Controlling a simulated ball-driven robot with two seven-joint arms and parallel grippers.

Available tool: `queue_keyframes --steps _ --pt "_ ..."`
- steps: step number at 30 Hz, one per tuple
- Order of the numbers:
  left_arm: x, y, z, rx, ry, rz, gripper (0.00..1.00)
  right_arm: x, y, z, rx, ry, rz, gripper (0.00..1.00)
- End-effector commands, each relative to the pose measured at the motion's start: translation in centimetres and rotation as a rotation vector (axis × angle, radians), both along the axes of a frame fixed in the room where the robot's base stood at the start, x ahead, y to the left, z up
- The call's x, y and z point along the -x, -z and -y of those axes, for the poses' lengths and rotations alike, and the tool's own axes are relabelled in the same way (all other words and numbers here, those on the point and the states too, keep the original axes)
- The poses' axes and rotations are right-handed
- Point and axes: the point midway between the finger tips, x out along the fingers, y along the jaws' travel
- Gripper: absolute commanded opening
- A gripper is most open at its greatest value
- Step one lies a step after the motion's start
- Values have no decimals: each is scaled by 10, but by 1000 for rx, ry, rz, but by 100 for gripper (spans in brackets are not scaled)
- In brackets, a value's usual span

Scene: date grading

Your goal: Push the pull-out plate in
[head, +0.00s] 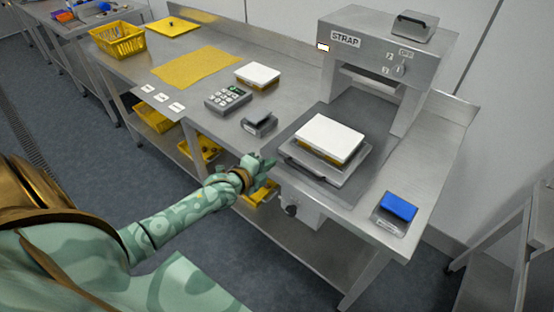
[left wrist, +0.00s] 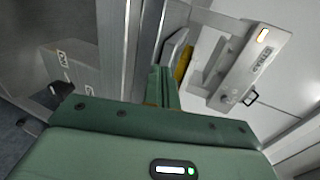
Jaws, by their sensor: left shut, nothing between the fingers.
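The pull-out plate (head: 338,176) is a grey metal plate with a dark handle along its front edge. It sticks out in front of the strapping machine (head: 385,62), over a dark bed. A white-lidded box (head: 331,136) with a yellow lower part sits on it. My left gripper (head: 268,163) is shut and empty, at the counter's front edge, left of the plate and apart from it. In the left wrist view my shut fingers (left wrist: 162,88) point toward the plate, and the machine (left wrist: 236,68) stands beyond to the right. My right gripper is not in view.
A small dark stand (head: 260,124), a keypad (head: 228,98) and another white-lidded box (head: 257,75) stand left of the plate. A blue pad (head: 399,207) sits at the counter's right. A knob (head: 291,210) juts out below the front edge.

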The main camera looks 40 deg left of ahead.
Motion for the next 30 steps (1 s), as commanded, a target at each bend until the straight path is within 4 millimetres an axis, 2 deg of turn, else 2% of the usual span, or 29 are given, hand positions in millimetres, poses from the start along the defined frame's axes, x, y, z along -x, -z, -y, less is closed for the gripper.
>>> queue_keyframes --steps 3,7,22,30 --pt "-19 0 2 1 0 2 0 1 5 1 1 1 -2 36" --pt "-32 -1 2 1 0 2 0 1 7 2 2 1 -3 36" --pt "-41 0 3 0 0 1 0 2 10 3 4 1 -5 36" --pt "-80 2 6 0 1 0 0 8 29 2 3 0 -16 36"
